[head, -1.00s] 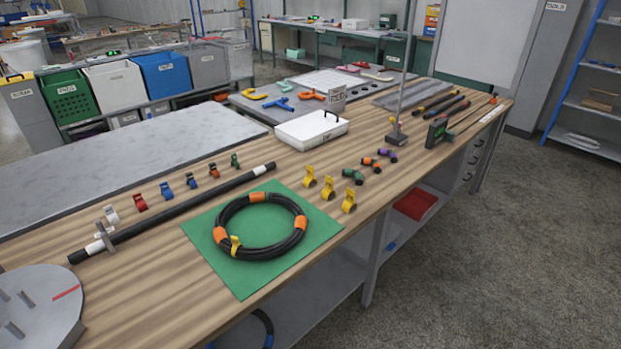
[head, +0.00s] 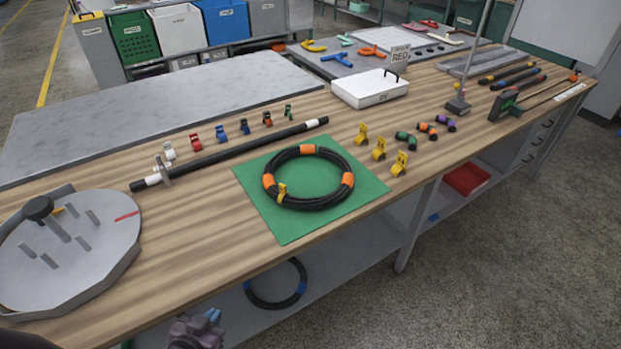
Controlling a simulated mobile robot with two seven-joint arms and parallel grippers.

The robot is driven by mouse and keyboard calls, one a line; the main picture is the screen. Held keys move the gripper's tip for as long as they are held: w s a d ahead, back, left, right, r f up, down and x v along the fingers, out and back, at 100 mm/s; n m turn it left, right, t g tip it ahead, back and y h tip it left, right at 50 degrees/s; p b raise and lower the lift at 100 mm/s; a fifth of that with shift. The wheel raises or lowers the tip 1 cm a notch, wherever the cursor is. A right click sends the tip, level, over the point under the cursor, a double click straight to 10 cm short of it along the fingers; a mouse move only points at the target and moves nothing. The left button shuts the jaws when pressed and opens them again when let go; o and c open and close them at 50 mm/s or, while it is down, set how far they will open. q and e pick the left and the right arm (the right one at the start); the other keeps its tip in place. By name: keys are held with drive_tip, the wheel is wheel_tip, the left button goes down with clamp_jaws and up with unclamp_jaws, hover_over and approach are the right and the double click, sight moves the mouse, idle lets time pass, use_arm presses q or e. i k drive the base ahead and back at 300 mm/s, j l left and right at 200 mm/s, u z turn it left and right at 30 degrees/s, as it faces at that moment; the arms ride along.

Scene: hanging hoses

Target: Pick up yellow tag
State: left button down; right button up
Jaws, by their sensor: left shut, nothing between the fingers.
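A small yellow tag (head: 282,193) sits on the near-left part of a coiled black hose (head: 322,204). The hose has orange bands and lies on a green mat (head: 285,229). Several yellow clips (head: 379,149) stand on the wood to the right of the mat; none touches the coil. My left gripper (head: 208,322) shows at the bottom edge, in front of the bench and well short of the tag. It is shut and empty, and partly cut off by the frame. My right gripper is out of view.
A grey round plate with pegs (head: 103,258) stands at the left. A black bar (head: 240,149) lies behind the mat, with small coloured clips (head: 245,127) behind it. A white box (head: 369,88) stands farther back. Another hose coil (head: 275,284) is on the lower shelf. Wood left of the mat is clear.

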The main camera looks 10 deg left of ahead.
sight(362, 136)
drive_tip(key=i+l+u, duration=0.25)
drive_tip(key=l, duration=0.35)
drive_tip(key=i+l+u, duration=0.1)
drive_tip(key=i+l, duration=0.15)
drive_tip(key=i+l+u, duration=0.1)
drive_tip(key=l, duration=0.35)
drive_tip(key=i+l+u, duration=0.15)
drive_tip(key=l, duration=0.2)
drive_tip(key=i+l+u, duration=0.1)
drive_tip(key=l, duration=0.25)
